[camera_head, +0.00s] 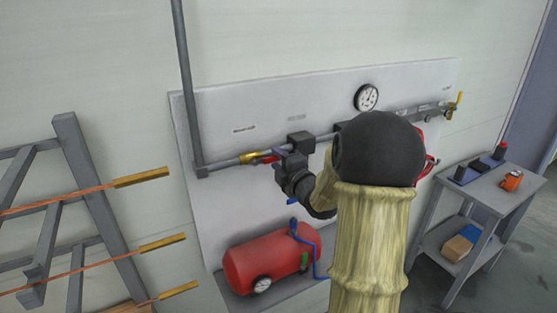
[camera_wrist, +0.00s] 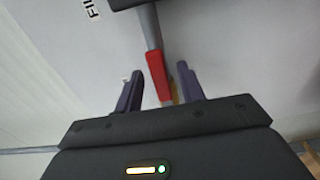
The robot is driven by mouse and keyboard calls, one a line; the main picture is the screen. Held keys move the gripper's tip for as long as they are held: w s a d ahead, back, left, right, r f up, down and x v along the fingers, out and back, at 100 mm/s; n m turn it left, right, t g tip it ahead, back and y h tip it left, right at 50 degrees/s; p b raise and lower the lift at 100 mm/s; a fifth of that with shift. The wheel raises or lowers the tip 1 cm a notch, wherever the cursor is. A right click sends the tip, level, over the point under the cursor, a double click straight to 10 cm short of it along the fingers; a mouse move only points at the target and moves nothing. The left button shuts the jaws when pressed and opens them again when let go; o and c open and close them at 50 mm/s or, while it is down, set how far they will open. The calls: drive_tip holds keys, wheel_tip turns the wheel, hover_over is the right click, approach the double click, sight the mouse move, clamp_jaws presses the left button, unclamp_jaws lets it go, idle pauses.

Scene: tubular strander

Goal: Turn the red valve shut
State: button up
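A lever with a grey stem and a red grip (camera_wrist: 158,77) shows in the wrist view between the two dark purple fingers of my gripper (camera_wrist: 160,88). The fingers are apart, with a visible gap on each side of the red grip. In the head view, my gripper (camera_head: 277,156) is at the wall pipe, right beside a brass valve body (camera_head: 249,158). A small bit of red (camera_head: 270,160) shows by the fingers there; most of the lever is hidden. Whether the fingers touch it cannot be told in that view.
A pressure gauge (camera_head: 367,97) and a yellow lever (camera_head: 460,97) are further right on the panel. Another red part (camera_head: 430,163) is mostly hidden behind my arm. A red tank (camera_head: 268,262) sits below. A rack (camera_head: 88,190) stands left, a small table (camera_head: 492,196) right.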

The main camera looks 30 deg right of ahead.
clamp_jaws()
